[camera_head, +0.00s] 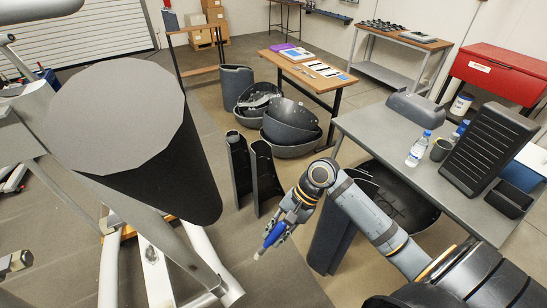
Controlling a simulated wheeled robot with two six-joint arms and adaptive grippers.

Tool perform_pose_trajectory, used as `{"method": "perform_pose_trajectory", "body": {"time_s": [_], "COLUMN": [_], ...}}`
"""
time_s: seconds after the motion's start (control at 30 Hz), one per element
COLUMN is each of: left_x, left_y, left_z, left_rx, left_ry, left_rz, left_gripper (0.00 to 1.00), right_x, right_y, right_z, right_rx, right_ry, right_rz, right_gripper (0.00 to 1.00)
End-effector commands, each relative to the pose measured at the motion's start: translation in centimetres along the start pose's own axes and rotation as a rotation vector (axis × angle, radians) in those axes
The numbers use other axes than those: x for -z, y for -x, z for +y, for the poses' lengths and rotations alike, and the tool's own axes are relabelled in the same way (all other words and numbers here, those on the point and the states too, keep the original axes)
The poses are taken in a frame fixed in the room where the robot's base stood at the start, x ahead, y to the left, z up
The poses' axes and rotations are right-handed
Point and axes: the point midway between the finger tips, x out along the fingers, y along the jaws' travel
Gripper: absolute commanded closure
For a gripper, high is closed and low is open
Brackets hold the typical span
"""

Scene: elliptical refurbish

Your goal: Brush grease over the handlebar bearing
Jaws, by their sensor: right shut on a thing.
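My right gripper (281,230) reaches in from the right and is shut on a blue-handled brush (273,236). The brush points down and left, with its pale tip (258,254) in the air, apart from the machine. The elliptical's grey-white frame (160,280) fills the lower left. A large black cylinder with a pale grey end cap (112,115) stands close to the camera over it. I cannot make out the handlebar bearing for certain; a small bracket (151,255) shows on a frame post. My left gripper is not in view.
A grey table (380,135) at right holds a bottle (419,149), a cup (440,149) and a black ribbed panel (487,150). Dark covers (290,125) and upright panels (262,170) stand on the floor behind my gripper. Floor between brush and frame looks clear.

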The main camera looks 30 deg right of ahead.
Motion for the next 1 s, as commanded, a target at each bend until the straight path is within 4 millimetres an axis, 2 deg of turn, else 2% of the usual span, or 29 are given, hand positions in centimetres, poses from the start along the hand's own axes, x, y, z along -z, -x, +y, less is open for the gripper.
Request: {"method": "perform_pose_trajectory", "body": {"time_s": [0.17,0.3,0.43,0.57,0.73,1.0], "left_x": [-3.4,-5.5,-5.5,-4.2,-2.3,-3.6], "left_y": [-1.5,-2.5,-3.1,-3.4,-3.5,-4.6], "left_z": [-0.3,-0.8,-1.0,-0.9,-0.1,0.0], "left_rx": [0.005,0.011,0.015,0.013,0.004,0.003], "left_ry": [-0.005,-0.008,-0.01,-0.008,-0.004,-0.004], "left_rz": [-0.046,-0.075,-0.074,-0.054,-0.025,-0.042], "left_gripper": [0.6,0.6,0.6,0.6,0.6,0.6], "right_x": [1.9,4.7,7.3,8.6,8.6,6.7], "right_y": [-0.2,1.7,4.1,5.6,5.7,4.0], "right_z": [-3.9,-8.1,-10.8,-12.0,-12.3,-13.3], "right_rx": [0.152,0.377,0.563,0.654,0.667,0.666], "right_ry": [-0.158,-0.337,-0.447,-0.489,-0.494,-0.49], "right_rz": [-0.144,-0.284,-0.364,-0.392,-0.398,-0.4], "right_gripper": [1.0,1.0,1.0,1.0,1.0,1.0]}}
